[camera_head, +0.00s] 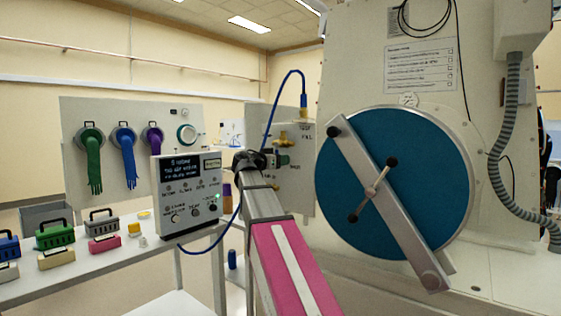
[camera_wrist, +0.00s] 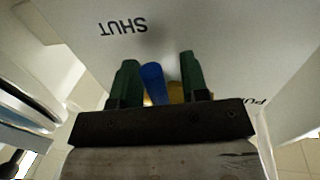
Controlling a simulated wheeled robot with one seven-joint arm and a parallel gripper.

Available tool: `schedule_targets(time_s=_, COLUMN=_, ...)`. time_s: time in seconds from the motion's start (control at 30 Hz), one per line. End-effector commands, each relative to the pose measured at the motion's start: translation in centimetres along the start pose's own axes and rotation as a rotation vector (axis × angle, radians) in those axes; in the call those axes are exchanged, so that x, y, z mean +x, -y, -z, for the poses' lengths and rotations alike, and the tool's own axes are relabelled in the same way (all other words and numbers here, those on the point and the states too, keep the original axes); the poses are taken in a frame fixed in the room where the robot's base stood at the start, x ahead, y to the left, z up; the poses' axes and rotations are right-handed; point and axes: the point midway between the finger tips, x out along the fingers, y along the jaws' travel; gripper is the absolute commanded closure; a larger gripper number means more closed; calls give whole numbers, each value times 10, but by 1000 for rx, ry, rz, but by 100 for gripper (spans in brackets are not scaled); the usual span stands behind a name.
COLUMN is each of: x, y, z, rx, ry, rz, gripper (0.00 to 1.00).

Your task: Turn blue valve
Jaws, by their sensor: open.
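The blue valve handle (camera_wrist: 152,82) shows in the wrist view as a short blue bar standing between the two green fingers of my gripper (camera_wrist: 159,62). The fingers are apart on either side of it, with a gap to the right finger; whether the left finger touches it I cannot tell. A brass part (camera_wrist: 176,92) shows behind, partly hidden by the right finger. In the head view my gripper (camera_head: 282,160) is at the pale valve panel (camera_head: 305,185), below a brass fitting (camera_head: 284,140). The blue handle is not clearly visible there.
The panel carries an upside-down "SHUT" label (camera_wrist: 122,27) in the wrist view. A blue hose (camera_head: 284,78) loops above my gripper. A control box (camera_head: 187,185) stands left on a bench. A large chamber with a round blue door (camera_head: 340,215) and bar is close on the right.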

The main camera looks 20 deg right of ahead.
Motion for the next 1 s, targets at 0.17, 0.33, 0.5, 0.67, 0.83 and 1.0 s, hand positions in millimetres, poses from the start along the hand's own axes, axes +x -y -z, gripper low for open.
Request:
schedule_targets(time_s=0.17, x=0, y=0, z=0, rx=0, ry=0, rz=0, gripper=59)
schedule_targets(time_s=0.33, x=0, y=0, z=0, rx=0, ry=0, rz=0, gripper=95)
schedule_targets(time_s=0.5, x=0, y=0, z=0, rx=0, ry=0, rz=-1, gripper=100)
schedule_targets(time_s=0.67, x=0, y=-2, z=0, rx=-17, ry=-4, rz=-1, gripper=100)
schedule_targets(time_s=0.83, x=1, y=-6, z=0, rx=-81, ry=-17, rz=-2, gripper=100)
schedule_targets(time_s=1.0, x=2, y=-14, z=1, rx=-193, ry=-39, rz=-2, gripper=100)
